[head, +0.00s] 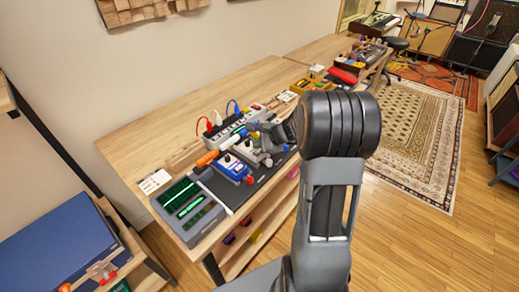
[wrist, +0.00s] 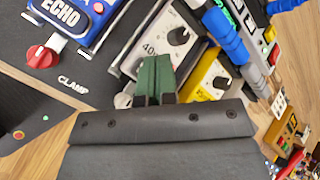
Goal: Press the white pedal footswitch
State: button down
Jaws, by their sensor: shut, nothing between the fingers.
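The white pedal (wrist: 150,48) lies on the dark board in the wrist view, with a black knob on its pale top. A round silver part, which looks like its footswitch (wrist: 123,100), shows at its near end, just left of my fingers. My gripper (wrist: 156,78) has green fingertips pressed together with nothing between them. They overlap the pedal's near part in the picture; I cannot tell whether they touch it. In the head view the pale pedal (head: 247,151) is partly hidden by my gripper (head: 266,143).
A device with green screens (head: 187,207) sits at the bench's near end. Cables run behind.

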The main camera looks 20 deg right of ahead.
aim_at(259, 153)
dwell(0.3)
jog(key=shift+r+p, duration=1.9)
jog(key=shift+r, duration=0.65)
jog(key=shift+s+f+n, duration=0.15)
jog(key=shift+s+n, duration=0.05)
jog(key=shift+n, duration=0.2)
jog(key=s+a+r+n+g+h, duration=0.1)
jog(key=s+a+r+n, duration=0.1)
jog(key=s+n, duration=0.4)
jog(key=s+a+r+n+g+h, duration=0.1)
jog(key=s+a+r+n+h, duration=0.1)
jog(key=s+n, duration=0.4)
jog(key=s+a+r+n+g+h, duration=0.1)
jog(key=s+a+r+n+h, duration=0.1)
jog(key=s+a+n, duration=0.4)
jog(key=shift+s+r+n+g, duration=0.3)
jog(key=shift+s+r+n, duration=0.35)
jog(key=shift+s, duration=1)
